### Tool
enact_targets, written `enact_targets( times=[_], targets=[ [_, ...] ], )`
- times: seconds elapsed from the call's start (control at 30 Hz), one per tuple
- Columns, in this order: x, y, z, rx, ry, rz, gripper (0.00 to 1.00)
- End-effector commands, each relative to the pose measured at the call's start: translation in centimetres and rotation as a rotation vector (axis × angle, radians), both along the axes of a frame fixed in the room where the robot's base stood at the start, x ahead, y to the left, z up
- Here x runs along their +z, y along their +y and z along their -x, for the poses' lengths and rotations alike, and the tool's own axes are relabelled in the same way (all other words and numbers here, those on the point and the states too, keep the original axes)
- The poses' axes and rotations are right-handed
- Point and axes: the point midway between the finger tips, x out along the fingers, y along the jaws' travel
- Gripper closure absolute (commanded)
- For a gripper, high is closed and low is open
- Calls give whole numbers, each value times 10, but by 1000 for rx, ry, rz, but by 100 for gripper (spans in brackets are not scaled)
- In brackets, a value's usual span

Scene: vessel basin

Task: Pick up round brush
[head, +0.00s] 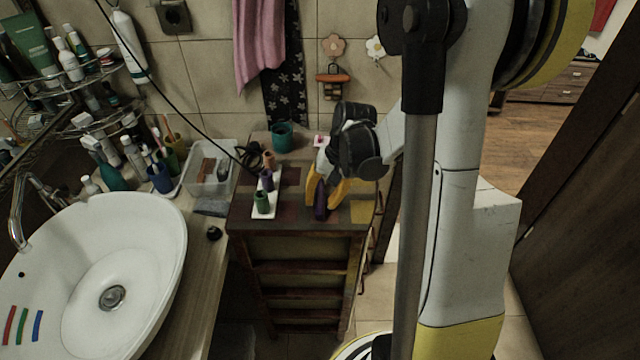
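My gripper (321,204), with yellow fingers, points down over the top of the small wooden cabinet (290,226). Its fingers are spread. A dark purple, upright, roughly cylindrical thing (320,208) shows between the fingertips, low at the cabinet top. It may be the round brush, but its shape is partly hidden by the fingers. I cannot tell for sure whether the fingers touch it. No bristles can be made out at this size.
Left of my gripper, a white tray (258,211) holds green, purple and brown cylinders. A teal cup (282,137) stands behind. A clear bin (212,182) and white basin (150,235) are further left. The tiled wall closes the back.

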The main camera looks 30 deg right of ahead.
Motion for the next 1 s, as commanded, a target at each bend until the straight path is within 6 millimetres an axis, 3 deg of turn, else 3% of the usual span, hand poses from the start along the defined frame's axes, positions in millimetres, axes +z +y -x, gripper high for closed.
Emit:
enact_targets(
  times=[0.07, 0.27, 0.3, 0.4, 0.77, 1.0],
  targets=[
    [-10, 2, -1, 1, 0, 0, 67],
    [-9, 3, -1, 0, 0, 0, 67],
    [-9, 3, -1, 0, 0, 0, 71],
    [-9, 3, -1, 0, 0, 0, 100],
    [-7, 3, -1, 0, 0, 0, 100],
    [18, 3, -1, 0, 0, 0, 100]
  ],
)
